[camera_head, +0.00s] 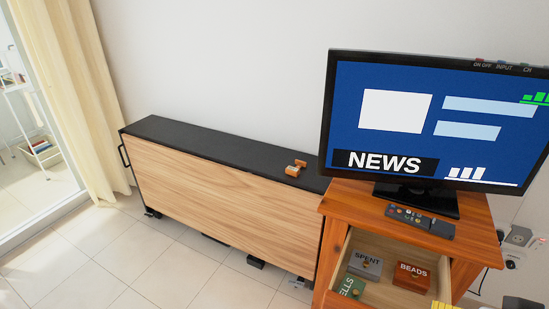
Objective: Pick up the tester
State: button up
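No object in view is labelled as a tester, and I cannot tell which one it is. A small orange-brown object with a pale part (296,168) lies on the black top of the long low cabinet, near its right end. A dark flat device with several coloured buttons (420,220) lies on the orange wooden TV cabinet (335,198), in front of the television stand. The open drawer (395,292) below holds a grey box marked SPENT (365,264), a red-brown box marked BEADS (411,277) and a green, partly hidden box ending in ELLS (351,287). My gripper is not recognisable in view.
The television (430,125) stands on the wooden cabinet. The long wood-fronted cabinet (220,205) is against the wall. Grey wall fittings (518,236) and cables are at the far right. The tiled floor (150,255) at left is clear.

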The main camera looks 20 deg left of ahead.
aim_at(290, 170)
jog(key=i+j, duration=0.15)
jog(key=j, duration=0.45)
jog(key=i+j, duration=0.1)
jog(key=j, duration=0.45)
jog(key=i+j, duration=0.15)
jog(key=j, duration=0.45)
jog(key=i+j+z, duration=0.1)
jog(key=j, duration=0.5)
jog(key=i+j, duration=0.15)
jog(key=j, duration=0.4)
jog(key=i+j, duration=0.1)
jog(key=j, duration=0.5)
jog(key=i+j, duration=0.1)
jog(key=j, duration=0.5)
jog(key=i+z, duration=0.05)
